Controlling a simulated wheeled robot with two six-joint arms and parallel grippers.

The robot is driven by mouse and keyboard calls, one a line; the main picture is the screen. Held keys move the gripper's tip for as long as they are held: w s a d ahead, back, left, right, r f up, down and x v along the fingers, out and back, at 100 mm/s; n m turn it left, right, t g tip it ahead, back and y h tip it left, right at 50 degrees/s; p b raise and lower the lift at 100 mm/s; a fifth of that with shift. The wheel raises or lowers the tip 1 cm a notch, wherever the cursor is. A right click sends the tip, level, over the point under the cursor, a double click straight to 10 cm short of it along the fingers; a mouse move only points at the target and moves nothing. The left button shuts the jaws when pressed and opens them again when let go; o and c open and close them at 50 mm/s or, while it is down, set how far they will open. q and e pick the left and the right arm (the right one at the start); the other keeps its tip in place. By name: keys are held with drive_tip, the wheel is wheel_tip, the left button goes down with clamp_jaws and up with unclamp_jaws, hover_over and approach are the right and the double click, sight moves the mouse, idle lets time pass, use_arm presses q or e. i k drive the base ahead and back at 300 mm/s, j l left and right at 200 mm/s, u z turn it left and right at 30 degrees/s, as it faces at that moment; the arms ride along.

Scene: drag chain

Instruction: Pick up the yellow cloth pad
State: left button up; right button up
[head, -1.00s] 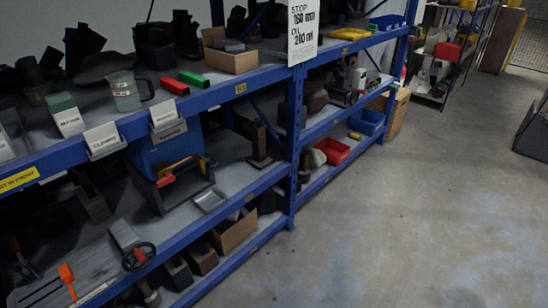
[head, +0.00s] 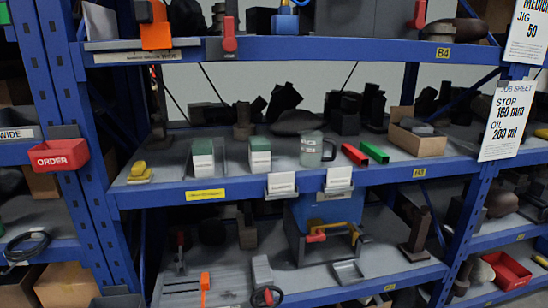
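A small yellow pad-like thing (head: 139,172) lies at the left end of the middle shelf (head: 240,185), close to its front edge and the blue upright. It looks like a yellow pad with a raised part on top, but it is too small to tell whether it is cloth. Another yellow thing (head: 542,133) is partly cut off at the right edge of the view, on the neighbouring rack. Neither of my grippers shows in the head view.
Two green-topped white boxes (head: 203,160) stand right of the pad. Beyond are a clear mug (head: 314,150), red and green bars (head: 374,152) and a cardboard box (head: 418,142). A red ORDER bin (head: 59,155) hangs left of the upright. An upper shelf (head: 290,50) is above.

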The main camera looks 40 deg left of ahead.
sight(139, 175)
drive_tip(key=u, duration=2)
